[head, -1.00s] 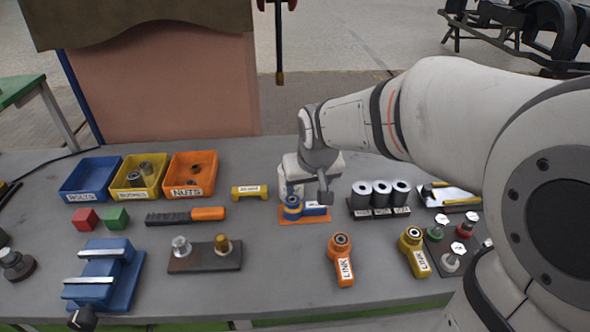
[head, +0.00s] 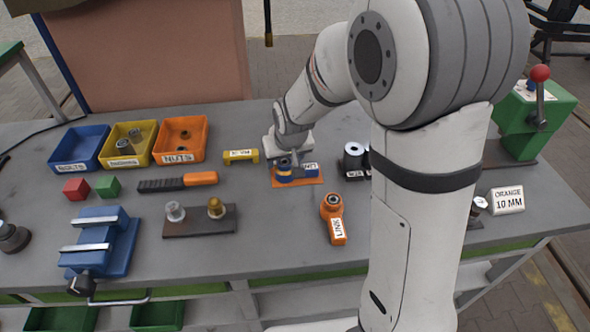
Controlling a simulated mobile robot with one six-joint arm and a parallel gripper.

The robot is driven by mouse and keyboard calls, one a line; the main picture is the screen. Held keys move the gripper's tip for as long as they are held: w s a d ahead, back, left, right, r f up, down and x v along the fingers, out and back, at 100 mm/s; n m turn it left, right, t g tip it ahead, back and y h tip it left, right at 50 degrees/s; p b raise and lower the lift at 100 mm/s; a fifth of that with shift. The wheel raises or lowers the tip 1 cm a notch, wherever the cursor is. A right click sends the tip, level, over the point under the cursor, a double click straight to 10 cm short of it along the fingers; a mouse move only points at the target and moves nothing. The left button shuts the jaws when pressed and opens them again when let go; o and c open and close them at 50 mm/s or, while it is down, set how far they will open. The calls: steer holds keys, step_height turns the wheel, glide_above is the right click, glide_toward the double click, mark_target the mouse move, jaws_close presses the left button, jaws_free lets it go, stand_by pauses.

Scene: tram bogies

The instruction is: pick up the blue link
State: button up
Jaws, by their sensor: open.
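The blue link (head: 285,175) lies flat on an orange mat (head: 317,182) near the middle of the bench, its white label to the right. My gripper (head: 295,160) is right over the link, pointing down, and covers part of its far side. The jaws are open; the picture is too small to tell whether the fingers are around the link or just above it. An orange link (head: 332,208) with a white label lies in front and to the right of the mat.
Blue, yellow and orange bins (head: 180,141) stand at the back left. A yellow labelled block (head: 241,156) is left of my gripper. A file (head: 178,183), a plate with two pins (head: 200,221) and a blue vise (head: 100,243) lie left. My arm hides much of the right side.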

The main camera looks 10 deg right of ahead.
steer(key=shift+c, duration=0.5)
jaws_close()
steer(key=shift+r, duration=0.1)
stand_by(0.3)
